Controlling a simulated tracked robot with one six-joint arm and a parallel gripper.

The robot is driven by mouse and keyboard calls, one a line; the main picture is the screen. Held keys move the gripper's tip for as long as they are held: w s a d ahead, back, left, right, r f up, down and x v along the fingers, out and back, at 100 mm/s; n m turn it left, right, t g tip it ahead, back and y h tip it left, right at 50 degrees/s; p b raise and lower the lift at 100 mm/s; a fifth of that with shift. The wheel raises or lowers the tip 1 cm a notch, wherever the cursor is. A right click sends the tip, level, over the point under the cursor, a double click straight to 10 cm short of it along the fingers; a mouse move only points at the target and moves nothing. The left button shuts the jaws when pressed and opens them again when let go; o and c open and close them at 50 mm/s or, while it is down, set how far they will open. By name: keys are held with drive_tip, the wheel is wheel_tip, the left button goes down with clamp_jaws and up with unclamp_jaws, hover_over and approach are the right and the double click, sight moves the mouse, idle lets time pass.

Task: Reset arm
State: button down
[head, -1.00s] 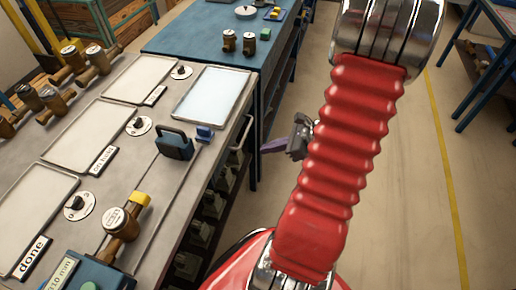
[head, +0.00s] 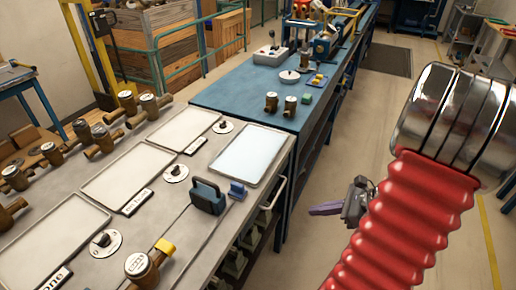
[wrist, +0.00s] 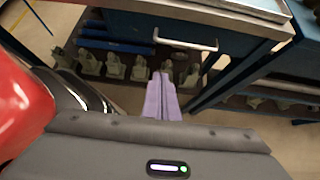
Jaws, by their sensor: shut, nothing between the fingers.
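My arm, a red ribbed sleeve with chrome rings, stands at the right of the head view. My gripper (head: 325,209) shows beside it as a small grey body with purple fingers, over the aisle floor to the right of the bench. In the wrist view my gripper (wrist: 162,80) points towards the bench's lower shelf, its two purple fingers together and empty. The fingers look apart from the bench and its drawer handle (wrist: 190,46).
The grey bench (head: 165,215) carries trays, dials, brass meters (head: 140,268) and a dark blue clamp block (head: 207,196). A blue table (head: 240,95) adjoins it behind. Grey castings (wrist: 115,67) fill the lower shelf. The aisle floor (head: 400,120) is clear.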

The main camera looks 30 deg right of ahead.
drive_tip(key=s+a+f+n+g, duration=0.2)
drive_tip(key=s+n, duration=0.2)
drive_tip(key=w+a+r+n+h, duration=0.2)
drive_tip(key=a+r+n, duration=0.8)
drive_tip(key=a+n, duration=0.3)
drive_tip(key=w+a+r+n+g+h, duration=0.1)
drive_tip(key=w+a+r+n+h, duration=0.1)
drive_tip(key=a+r+n, duration=0.9)
drive_tip(key=shift+w+a+n+h, duration=0.25)
drive_tip(key=shift+a+n+h, duration=0.45)
drive_tip(key=shift+a, duration=1)
